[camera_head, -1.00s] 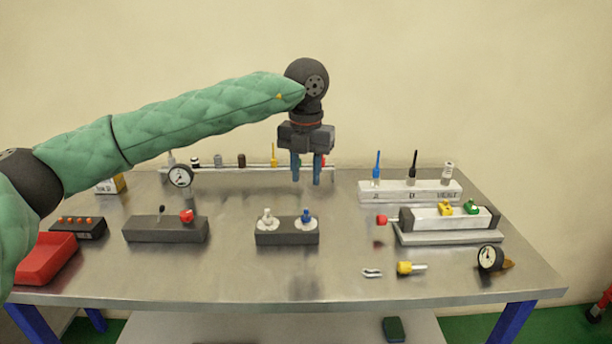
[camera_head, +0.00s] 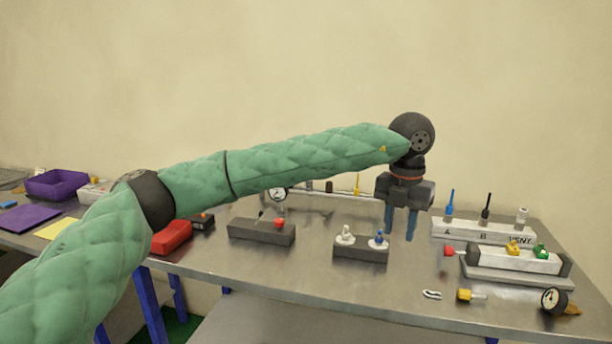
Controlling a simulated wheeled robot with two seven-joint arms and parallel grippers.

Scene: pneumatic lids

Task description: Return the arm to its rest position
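My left arm in its green quilted sleeve reaches in from the left, and its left gripper (camera_head: 399,222) hangs pointing down above the steel table (camera_head: 320,285). Its two blue fingers stand apart with a gap between them and nothing in it. It hangs behind the dark block with white and blue fittings (camera_head: 360,250) and left of the white rack labelled A, B and VENT (camera_head: 465,231). My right gripper is not in view.
A dark block with a red knob (camera_head: 262,232), a red tray (camera_head: 172,237), a cylinder unit (camera_head: 515,261), a pressure gauge (camera_head: 553,300) and a yellow fitting (camera_head: 468,295) stand on the table. A purple bin (camera_head: 57,184) is at far left. Air above the table is clear.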

